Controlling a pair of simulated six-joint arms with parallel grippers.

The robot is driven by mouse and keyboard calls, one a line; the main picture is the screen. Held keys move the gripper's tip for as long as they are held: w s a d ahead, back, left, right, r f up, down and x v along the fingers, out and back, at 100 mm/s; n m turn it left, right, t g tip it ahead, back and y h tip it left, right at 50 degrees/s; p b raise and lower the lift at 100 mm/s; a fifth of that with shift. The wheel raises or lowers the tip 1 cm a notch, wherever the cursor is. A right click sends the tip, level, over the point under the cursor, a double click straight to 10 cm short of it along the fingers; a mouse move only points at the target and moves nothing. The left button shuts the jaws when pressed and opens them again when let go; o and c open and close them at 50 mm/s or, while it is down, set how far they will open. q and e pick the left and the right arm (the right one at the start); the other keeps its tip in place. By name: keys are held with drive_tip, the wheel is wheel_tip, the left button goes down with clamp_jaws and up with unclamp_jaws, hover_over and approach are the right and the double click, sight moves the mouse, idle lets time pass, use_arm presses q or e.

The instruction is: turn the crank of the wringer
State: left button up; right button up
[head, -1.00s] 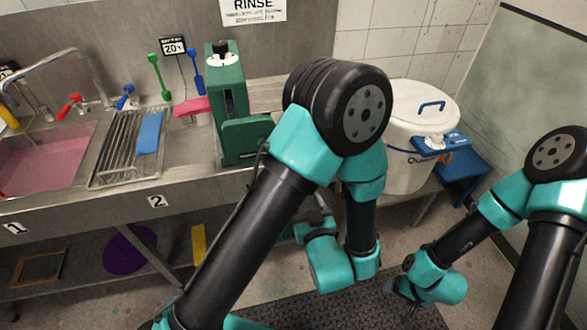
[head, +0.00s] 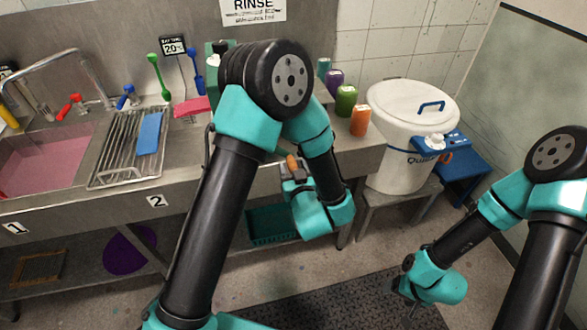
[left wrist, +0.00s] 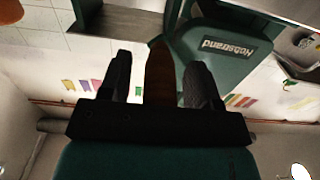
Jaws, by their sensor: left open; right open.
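The green wringer (head: 212,88) stands on the steel counter, mostly hidden behind my left arm in the head view. Its green body also fills the upper right of the left wrist view (left wrist: 207,58). The crank's brown wooden handle (head: 292,163) shows beside my left gripper (head: 291,176), in front of the counter edge. In the left wrist view the handle (left wrist: 160,75) lies between the two dark fingers of the left gripper (left wrist: 160,88), which are open, with gaps visible beside it. My right gripper (head: 402,288) is open and empty, low over the floor mat.
A pink-filled sink (head: 45,160) and a rack with a blue block (head: 150,132) lie left of the wringer. Several coloured bottles (head: 346,100) stand on the counter's right end. A white lidded bucket (head: 400,150) stands to their right. The floor by the right gripper is clear.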

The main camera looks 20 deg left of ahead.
use_arm(q)
clamp_jaws()
idle(0.5)
